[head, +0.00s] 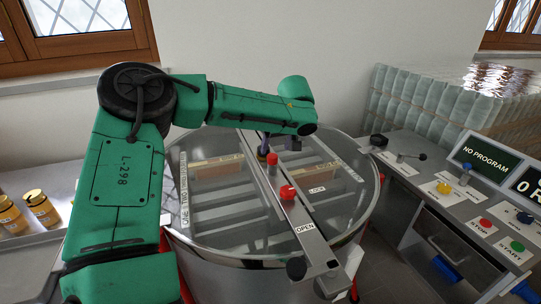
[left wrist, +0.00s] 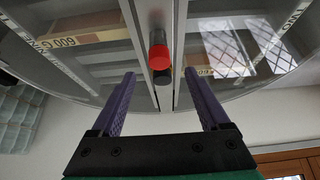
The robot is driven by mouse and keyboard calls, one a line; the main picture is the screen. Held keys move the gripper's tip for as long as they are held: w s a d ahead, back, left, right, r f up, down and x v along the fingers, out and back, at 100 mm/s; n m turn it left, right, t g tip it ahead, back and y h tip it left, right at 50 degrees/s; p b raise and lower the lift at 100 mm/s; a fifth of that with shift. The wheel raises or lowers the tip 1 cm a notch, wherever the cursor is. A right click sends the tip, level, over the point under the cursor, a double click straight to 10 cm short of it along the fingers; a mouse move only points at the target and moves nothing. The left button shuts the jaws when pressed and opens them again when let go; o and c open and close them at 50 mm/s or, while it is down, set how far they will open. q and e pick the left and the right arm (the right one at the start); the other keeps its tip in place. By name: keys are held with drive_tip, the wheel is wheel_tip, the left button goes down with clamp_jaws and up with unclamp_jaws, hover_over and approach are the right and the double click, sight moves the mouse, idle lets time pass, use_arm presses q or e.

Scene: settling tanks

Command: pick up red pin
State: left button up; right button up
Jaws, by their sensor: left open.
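The red pin (head: 272,160) stands upright on the metal bar across the round tank's lid, near the bar's middle. My left gripper (head: 264,146) is over the far part of the lid, just beyond the pin; the arm partly hides it, and a purple finger shows. In the left wrist view, the red pin (left wrist: 159,57) lies between the open purple fingers of the left gripper (left wrist: 159,76), near their tips. Clear gaps show on both sides, with no visible contact. My right gripper is not in view.
A red knob (head: 287,192) sits on the same bar between LOCK and OPEN labels. The tank's glazed lid (head: 225,212) surrounds the bar. A control panel (head: 440,188) with buttons stands at the right. Wrapped stacks (head: 425,98) are behind.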

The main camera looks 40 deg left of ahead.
sight(272, 156)
use_arm(q)
drive_tip(key=x, duration=0.4)
drive_tip(key=shift+p, duration=0.4)
drive_tip(key=p+x, duration=0.2)
drive_tip(key=x, duration=0.3)
drive_tip(key=shift+w+a+f, duration=0.1)
drive_tip(key=shift+a+f, duration=0.1)
drive_tip(key=shift+w+a+f, duration=0.15)
drive_tip(key=shift+f, duration=0.25)
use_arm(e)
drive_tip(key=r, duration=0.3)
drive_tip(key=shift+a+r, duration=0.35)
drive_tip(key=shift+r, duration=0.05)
use_arm(q)
clamp_jaws()
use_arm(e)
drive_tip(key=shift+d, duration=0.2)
